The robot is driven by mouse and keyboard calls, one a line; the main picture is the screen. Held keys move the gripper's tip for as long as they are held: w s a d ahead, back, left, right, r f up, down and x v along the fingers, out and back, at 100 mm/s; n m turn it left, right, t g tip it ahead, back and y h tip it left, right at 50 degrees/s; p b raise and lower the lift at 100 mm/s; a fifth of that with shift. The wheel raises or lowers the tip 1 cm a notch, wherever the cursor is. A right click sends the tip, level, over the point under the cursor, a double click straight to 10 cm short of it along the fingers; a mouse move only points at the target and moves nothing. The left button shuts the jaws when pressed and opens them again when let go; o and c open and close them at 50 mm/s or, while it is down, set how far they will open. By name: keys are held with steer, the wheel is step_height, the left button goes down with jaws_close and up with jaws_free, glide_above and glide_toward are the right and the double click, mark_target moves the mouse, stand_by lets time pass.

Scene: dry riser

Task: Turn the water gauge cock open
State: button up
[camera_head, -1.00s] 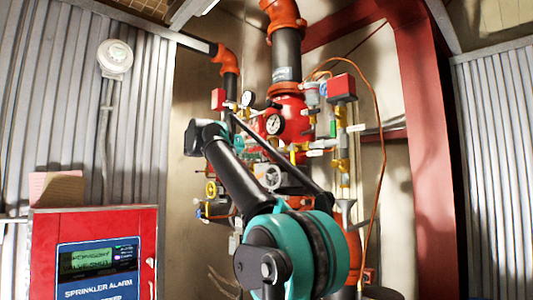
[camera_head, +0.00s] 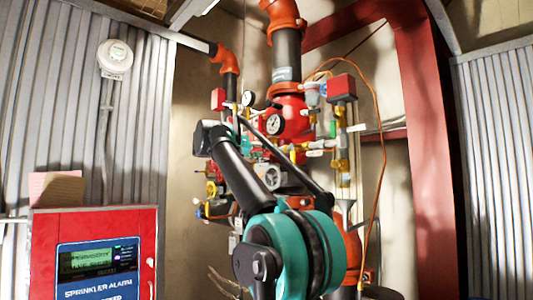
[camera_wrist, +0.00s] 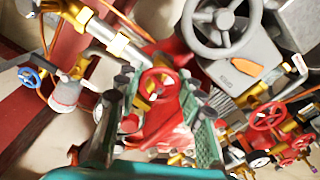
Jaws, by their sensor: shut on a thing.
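The fingers look closed against this red part, though the exact contact is partly hidden. I see no label marking it as the water gauge cock. In the head view, my arm reaches into the riser's valve cluster and hides most of the gripper. A round white-faced gauge (camera_head: 273,124) shows just right of the arm's end, with a smaller gauge (camera_head: 247,98) above left.
A large grey handwheel (camera_wrist: 222,25) stands close above right of my fingers. A red alarm cabinet (camera_head: 95,220) stands at the left in the head view.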

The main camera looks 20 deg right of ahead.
steer(key=shift+n, duration=0.8)
steer(key=o, duration=1.2)
steer(key=v, duration=1.2)
